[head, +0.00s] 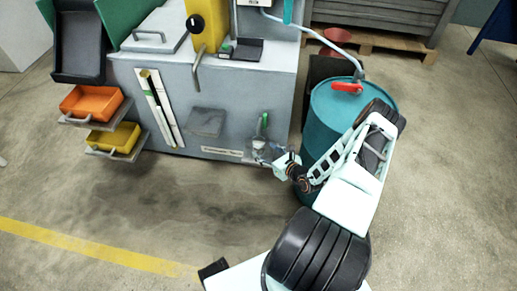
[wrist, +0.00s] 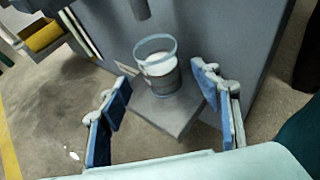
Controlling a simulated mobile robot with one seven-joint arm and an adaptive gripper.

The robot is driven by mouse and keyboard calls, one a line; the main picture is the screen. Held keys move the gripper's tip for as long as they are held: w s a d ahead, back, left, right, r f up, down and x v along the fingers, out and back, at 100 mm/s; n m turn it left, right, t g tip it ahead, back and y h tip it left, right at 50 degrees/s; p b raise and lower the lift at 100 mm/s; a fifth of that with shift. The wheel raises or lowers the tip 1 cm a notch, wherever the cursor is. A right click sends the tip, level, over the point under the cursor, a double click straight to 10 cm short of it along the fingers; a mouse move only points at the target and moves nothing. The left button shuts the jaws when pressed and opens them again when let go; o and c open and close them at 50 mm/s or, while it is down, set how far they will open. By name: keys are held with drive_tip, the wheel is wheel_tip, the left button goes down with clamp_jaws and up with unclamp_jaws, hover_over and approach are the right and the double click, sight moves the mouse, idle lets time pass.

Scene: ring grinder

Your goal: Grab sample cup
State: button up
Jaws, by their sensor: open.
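The sample cup (wrist: 160,70) is a clear, rimmed cup with pale contents. It stands upright on a small grey shelf (wrist: 172,112) on the machine's front. In the head view the cup (head: 259,144) is small, just left of my gripper (head: 272,158). In the wrist view my gripper (wrist: 165,112) is open, with blue finger pads on either side. The cup is ahead of the fingers, roughly between their lines, and nothing is held. Whether the fingertips reach beside the cup is hard to tell.
The grey machine (head: 230,95) stands behind the shelf. A grey spout (wrist: 139,8) hangs above and left of the cup. A teal drum (head: 330,115) stands close on the right. Orange (head: 92,102) and yellow (head: 115,138) bins sit at left. The floor in front is clear.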

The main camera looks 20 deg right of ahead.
sight(262, 148)
drive_tip(key=b+x, duration=0.1)
drive_tip(key=x, duration=0.2)
drive_tip(key=b+x, duration=0.1)
drive_tip(key=x, duration=0.2)
drive_tip(key=shift+s+d+f+b, duration=0.1)
drive_tip(key=shift+s+f+b, duration=0.1)
drive_tip(key=shift+f+b, duration=0.2)
drive_tip(key=shift+w+r, duration=0.1)
drive_tip(key=shift+w, duration=0.1)
drive_tip(key=c, duration=1.4)
drive_tip(key=shift+c, duration=0.2)
drive_tip(key=shift+r, duration=0.3)
